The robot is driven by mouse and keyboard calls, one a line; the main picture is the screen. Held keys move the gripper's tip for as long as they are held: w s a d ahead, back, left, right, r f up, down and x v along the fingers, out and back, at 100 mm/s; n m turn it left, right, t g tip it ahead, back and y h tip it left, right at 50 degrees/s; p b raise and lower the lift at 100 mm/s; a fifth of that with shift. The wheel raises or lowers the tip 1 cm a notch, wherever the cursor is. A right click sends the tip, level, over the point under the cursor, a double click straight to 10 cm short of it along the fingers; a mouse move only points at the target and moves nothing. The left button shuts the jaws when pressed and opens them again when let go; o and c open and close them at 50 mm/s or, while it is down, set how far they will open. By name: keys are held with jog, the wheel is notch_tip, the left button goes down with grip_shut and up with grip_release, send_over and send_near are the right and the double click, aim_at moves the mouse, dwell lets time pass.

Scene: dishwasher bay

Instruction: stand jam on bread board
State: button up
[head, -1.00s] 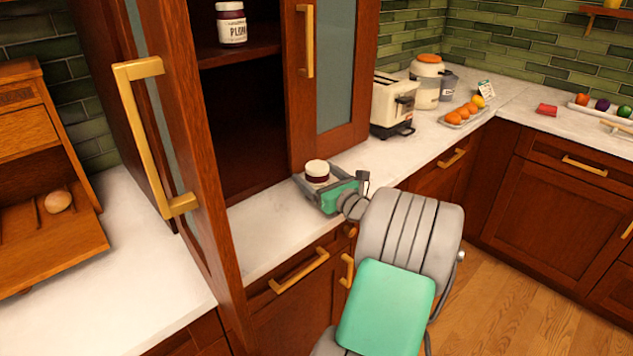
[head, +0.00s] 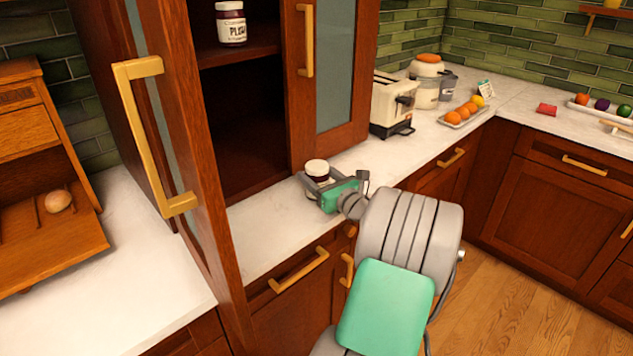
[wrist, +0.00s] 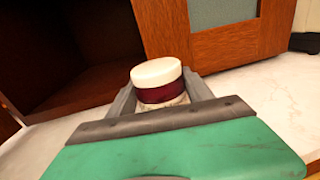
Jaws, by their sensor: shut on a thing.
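A jam jar (head: 317,171) with a white lid and dark red contents is between the fingers of my gripper (head: 323,182), over the counter in front of the open cabinet. The wrist view shows the jar (wrist: 158,84) upright, with a gripper finger on each side; my gripper (wrist: 160,98) is shut on it. The jar's lower part is hidden by the gripper, so I cannot tell whether it touches the counter. A second jar (head: 231,23), with a "PLUM" label, stands on the cabinet shelf. The wooden bread box (head: 50,230) at left has an open front board with a roll (head: 58,201) on it.
The open cabinet door (head: 175,130) with its brass handle stands between the left counter (head: 130,270) and the jar. A toaster (head: 392,105), a canister (head: 427,80) and a tray of oranges (head: 463,116) stand to the right.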

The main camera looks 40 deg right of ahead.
grip_shut()
jog(key=shift+r, duration=0.1)
